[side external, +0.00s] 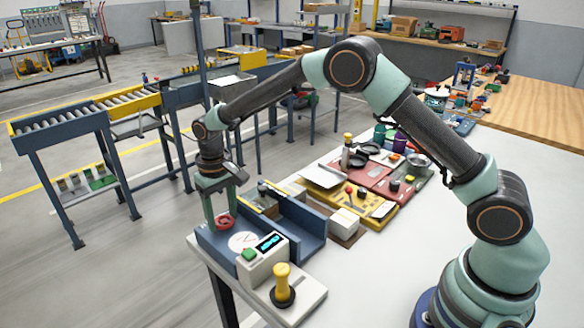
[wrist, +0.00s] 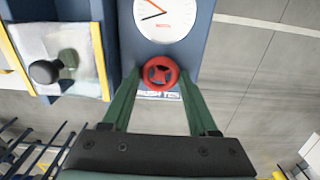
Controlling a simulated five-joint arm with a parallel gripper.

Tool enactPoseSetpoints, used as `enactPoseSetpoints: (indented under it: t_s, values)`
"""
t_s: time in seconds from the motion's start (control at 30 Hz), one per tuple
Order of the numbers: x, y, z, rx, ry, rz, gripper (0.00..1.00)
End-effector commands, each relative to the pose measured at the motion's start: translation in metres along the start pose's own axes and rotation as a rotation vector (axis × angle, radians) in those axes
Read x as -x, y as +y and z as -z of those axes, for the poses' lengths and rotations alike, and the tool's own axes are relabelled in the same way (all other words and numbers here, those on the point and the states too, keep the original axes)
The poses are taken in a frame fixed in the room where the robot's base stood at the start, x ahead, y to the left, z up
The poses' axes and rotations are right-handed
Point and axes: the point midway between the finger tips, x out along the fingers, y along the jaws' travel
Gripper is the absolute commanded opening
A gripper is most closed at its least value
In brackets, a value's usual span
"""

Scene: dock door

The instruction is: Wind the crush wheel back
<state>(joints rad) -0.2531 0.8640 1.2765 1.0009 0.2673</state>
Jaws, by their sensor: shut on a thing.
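The crush wheel is a small red handwheel (side external: 224,221) on the blue dock unit at the table's left corner. In the wrist view the red wheel (wrist: 160,73) sits between the two green fingers, just below the white dial. My gripper (side external: 221,212) points down over it and is shut on its rim. The white dial (wrist: 163,18) has a red and a dark hand; it also shows on the unit in the side view (side external: 242,241). The small lettering by the wheel is partly hidden.
A white box with a green button and lit display (side external: 270,243) stands right of the dial. A yellow-handled lever (side external: 282,283) is in front. A black knob on a clear panel (wrist: 45,72) lies left in the wrist view. Trays of tools (side external: 378,178) fill the table behind.

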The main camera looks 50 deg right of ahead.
Motion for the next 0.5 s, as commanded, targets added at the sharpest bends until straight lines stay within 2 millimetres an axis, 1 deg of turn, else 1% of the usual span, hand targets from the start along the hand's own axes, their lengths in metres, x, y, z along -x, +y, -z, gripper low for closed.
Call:
enactPoseSetpoints:
  t_s: [0.2,0.5]
  values:
    - [0.0010,-0.0003,-0.0002,0.115,-0.001,0.000,0.04]
    - [0.0012,-0.0005,-0.0003,0.183,-0.001,0.000,0.04]
